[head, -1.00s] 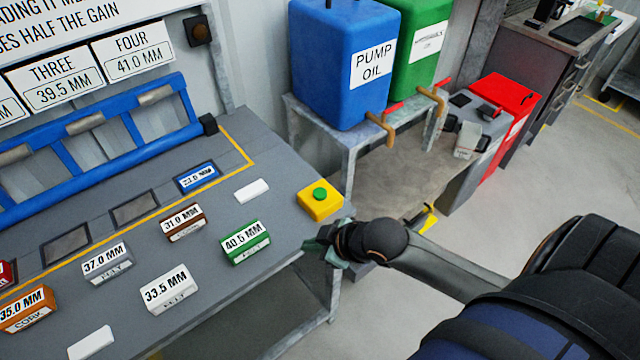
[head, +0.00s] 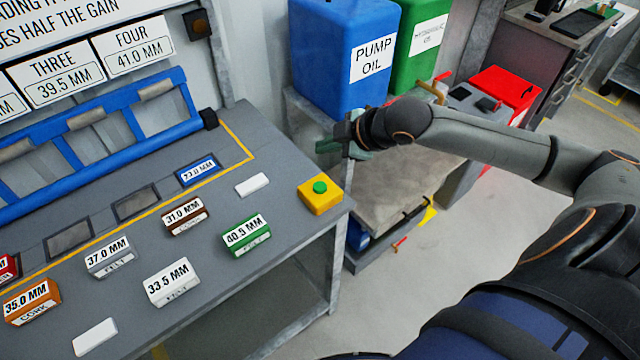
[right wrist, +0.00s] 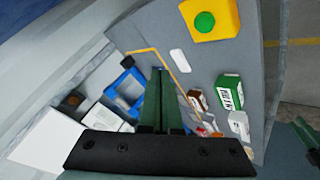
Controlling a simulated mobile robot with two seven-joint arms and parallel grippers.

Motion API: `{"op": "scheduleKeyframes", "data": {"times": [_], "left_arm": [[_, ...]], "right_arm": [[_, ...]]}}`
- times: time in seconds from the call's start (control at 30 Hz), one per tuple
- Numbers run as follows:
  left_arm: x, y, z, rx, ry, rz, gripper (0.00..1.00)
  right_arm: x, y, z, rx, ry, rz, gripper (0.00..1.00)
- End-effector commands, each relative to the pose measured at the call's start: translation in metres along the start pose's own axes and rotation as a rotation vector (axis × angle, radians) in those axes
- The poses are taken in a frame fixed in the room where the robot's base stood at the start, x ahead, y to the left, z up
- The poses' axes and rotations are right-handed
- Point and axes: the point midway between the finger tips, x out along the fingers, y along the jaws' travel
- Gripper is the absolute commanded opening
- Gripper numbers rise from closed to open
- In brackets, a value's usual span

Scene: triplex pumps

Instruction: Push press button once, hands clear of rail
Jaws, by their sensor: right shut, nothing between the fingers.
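The press button (head: 320,187) is a green round cap on a yellow box (head: 318,204) at the right end of the grey bench. It also shows in the right wrist view (right wrist: 204,22), on its yellow box (right wrist: 228,12) at the top. My right gripper (head: 324,146) is raised beyond the button in the head view, apart from it. Its green fingers (right wrist: 162,100) are shut with nothing between them. The blue rail (head: 110,155) runs along the back of the bench, left of and clear of my right gripper.
Labelled blocks, such as the green one (head: 246,236) and the white one (head: 172,282), stand on the bench (head: 250,305). A blue pump oil tank (head: 340,50) stands on a rack behind my right gripper. Grey floor (head: 470,230) is free at the right.

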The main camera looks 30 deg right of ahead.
Motion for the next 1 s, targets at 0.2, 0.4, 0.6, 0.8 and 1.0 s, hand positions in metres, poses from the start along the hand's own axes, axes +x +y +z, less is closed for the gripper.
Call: {"op": "scheduleKeyframes", "data": {"times": [0.2,0.4,0.6,0.8,1.0], "left_arm": [[0.0,0.0,0.0,0.0,0.0,0.0,0.5],[0.0,0.0,0.0,0.0,0.0,0.0,0.5],[0.022,-0.002,0.025,0.0,-0.001,0.0,0.5],[0.025,-0.002,0.029,0.0,-0.005,0.0,0.5],[0.026,-0.002,0.029,0.0,-0.002,0.0,0.5]], "right_arm": [[0.009,-0.007,0.006,0.003,-0.001,-0.003,0.0],[0.028,-0.022,0.021,0.004,-0.001,-0.003,0.0],[0.048,-0.035,0.035,0.0,0.0,0.001,0.0],[0.058,-0.043,0.042,0.001,-0.001,-0.001,0.0],[0.062,-0.045,0.045,0.001,0.0,0.0,0.0]]}}
